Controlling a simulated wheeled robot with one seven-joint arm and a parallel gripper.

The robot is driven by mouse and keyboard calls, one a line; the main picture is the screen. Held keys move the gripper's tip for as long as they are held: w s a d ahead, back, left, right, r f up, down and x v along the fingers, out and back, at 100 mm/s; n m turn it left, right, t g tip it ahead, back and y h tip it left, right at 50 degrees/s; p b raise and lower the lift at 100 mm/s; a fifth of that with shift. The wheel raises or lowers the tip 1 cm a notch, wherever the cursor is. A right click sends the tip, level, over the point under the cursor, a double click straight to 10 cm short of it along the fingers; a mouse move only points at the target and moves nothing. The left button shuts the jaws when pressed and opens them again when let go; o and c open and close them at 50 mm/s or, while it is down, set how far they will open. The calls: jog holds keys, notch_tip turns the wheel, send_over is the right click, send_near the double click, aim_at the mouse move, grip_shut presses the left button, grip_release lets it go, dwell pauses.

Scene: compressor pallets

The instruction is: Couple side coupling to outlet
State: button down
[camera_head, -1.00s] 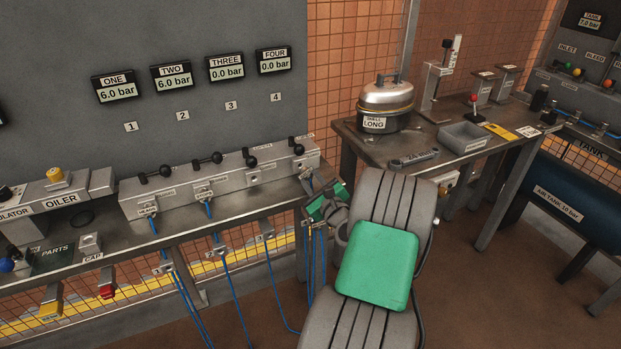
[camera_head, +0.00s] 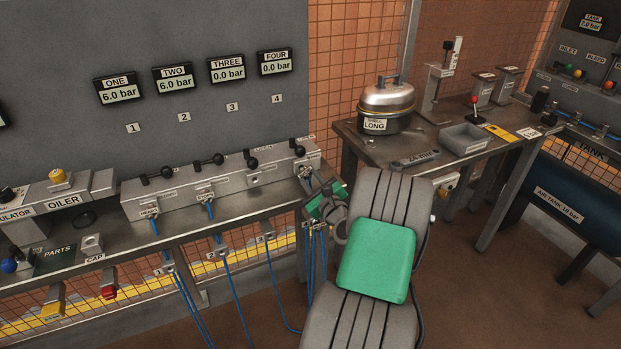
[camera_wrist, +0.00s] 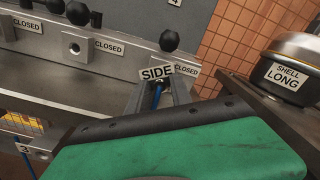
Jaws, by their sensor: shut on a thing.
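My gripper (camera_head: 309,179) is at the right end of the grey manifold (camera_head: 232,181), below gauge FOUR. In the wrist view its fingers (camera_wrist: 160,92) are shut on the side coupling, which carries a white SIDE tag (camera_wrist: 157,73) and a blue hose (camera_wrist: 157,97). The coupling is in front of the fourth station, under a black-knobbed valve (camera_wrist: 169,40) marked CLOSED. The tag and fingers hide that station's outlet, so I cannot tell whether the coupling touches it or is seated. Gauge FOUR (camera_head: 276,62) reads 0.0 bar.
Outlet three (camera_wrist: 75,48) is bare. Blue hoses join the manifold at stations one (camera_head: 154,225) and two (camera_head: 210,208). The right-hand bench (camera_head: 350,135) bears a SHELL LONG pot (camera_head: 387,103) and a wrench (camera_head: 415,159), close to my arm's right.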

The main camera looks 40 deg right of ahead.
jog(key=shift+w+d, duration=0.15)
jog(key=shift+w, duration=0.45)
jog(key=c, duration=1.1)
grip_release()
jog(key=v, duration=0.7)
jog(key=shift+s+r, duration=0.1)
jog(key=shift+s, duration=0.25)
